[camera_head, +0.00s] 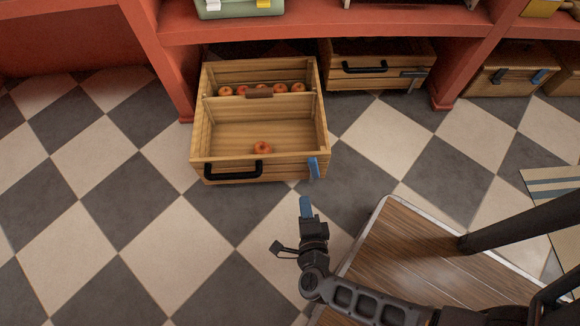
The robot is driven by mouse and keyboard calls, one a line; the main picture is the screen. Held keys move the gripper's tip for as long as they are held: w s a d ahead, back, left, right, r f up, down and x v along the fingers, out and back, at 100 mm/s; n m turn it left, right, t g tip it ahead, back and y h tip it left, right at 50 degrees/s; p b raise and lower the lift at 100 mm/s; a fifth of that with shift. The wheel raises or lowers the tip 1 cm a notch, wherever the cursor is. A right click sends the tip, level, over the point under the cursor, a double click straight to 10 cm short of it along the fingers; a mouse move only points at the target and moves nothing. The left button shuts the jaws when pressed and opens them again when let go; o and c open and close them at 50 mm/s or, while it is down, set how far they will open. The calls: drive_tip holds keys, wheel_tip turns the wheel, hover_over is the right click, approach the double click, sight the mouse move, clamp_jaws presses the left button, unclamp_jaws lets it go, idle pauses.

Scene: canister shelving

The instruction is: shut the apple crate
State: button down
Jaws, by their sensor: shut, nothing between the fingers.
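The apple crate (262,166) is a light wooden drawer-like box pulled out from under the red shelving, lying open on the floor. It has a black handle at the left of its front and a blue tab at the front right. A divider splits it: several red apples sit in the rear compartment, and a single apple (262,148) lies in the front compartment. My gripper (306,207) is in front of the crate's right front corner, apart from it. Its blue fingertips are together and hold nothing.
A second wooden crate (345,82) with a black handle sits pushed in under the shelf to the right, with more crates (497,83) beyond. Red shelf uprights (440,98) stand between bays. A wood-topped surface (420,250) lies at lower right. The checkered floor is clear at left.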

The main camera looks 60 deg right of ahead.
drive_tip(key=f+m, duration=0.1)
drive_tip(key=b, duration=0.3)
approach(299, 158)
drive_tip(key=shift+g, duration=0.4)
drive_tip(key=x, duration=0.5)
drive_tip(key=shift+w, duration=0.4)
drive_tip(key=shift+w+d, duration=0.3)
drive_tip(key=shift+d, duration=0.1)
